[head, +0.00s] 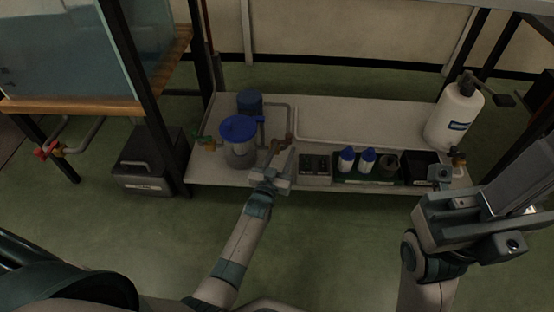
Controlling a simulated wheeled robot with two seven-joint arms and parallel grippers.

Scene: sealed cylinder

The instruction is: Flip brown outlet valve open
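The cylinder (240,153) is a clear vessel with a blue lid (239,129), upright on the low shelf left of centre. A small brown valve handle (287,142) shows just right of it, close to a pipe. My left gripper (280,165) is at the shelf's front edge, right of the cylinder, with its fingers pointing up toward the brown handle. Its fingers partly hide the handle's lower end; I cannot tell whether they touch it or how far apart they are. My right gripper (492,205) is large in the near right, away from the valve; its opening is unclear.
The shelf (350,118) also holds a blue container (249,102), a grey box (314,168), a rack with blue-capped bottles (367,159), a black bin (420,166) and a white pump bottle (455,117). Dark posts stand at both sides.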

